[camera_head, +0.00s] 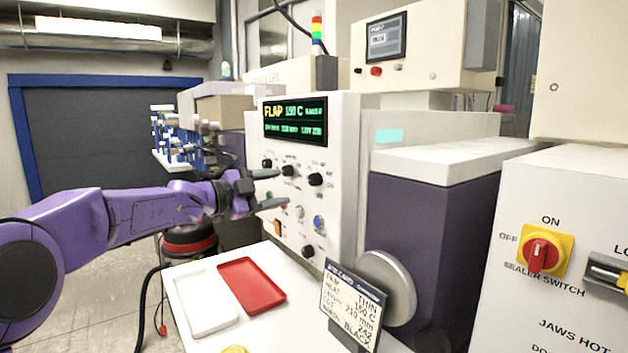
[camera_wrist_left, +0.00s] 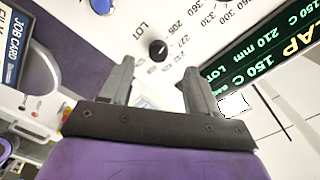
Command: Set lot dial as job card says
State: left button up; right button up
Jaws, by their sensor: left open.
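The lot dial (camera_wrist_left: 158,48) is a black round knob with a small pale mark, beside the word LOT and printed numbers in the left wrist view. Which knob it is in the head view is unclear. The job card (camera_head: 352,305) stands tilted at the front; it seems to read THIN, 150 C, 210 mm, lot 242, BLACK. It also shows at the left edge of the left wrist view (camera_wrist_left: 12,48). My left gripper (camera_head: 270,189) is open and empty before the panel. In the left wrist view, the dial lies beyond and between its fingers (camera_wrist_left: 158,75), apart from them.
The green-lettered display (camera_head: 296,120) reads FLAP, 150 C, 210 mm and a small lot number. Several other knobs and buttons crowd the panel (camera_head: 343,160). A white tray (camera_head: 205,300) and a red tray (camera_head: 252,286) lie below. A round metal disc (camera_head: 388,285) stands behind the card.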

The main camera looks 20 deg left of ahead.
aim_at(310, 181)
pick_arm(q)
jog(key=p+x, duration=0.1)
jog(key=x, duration=0.3)
jog(key=p+x, duration=0.2)
jog(key=x, duration=0.2)
jog(key=shift+d+r, duration=0.2)
jog(key=shift+d, duration=0.35)
jog(key=shift+s+r, duration=0.35)
jog(key=shift+s, duration=0.15)
jog(key=c, duration=1)
pick_arm(e)
jog(key=r, duration=0.1)
jog(key=s+r, duration=0.1)
jog(key=r, duration=0.2)
jog(key=shift+s, duration=0.3)
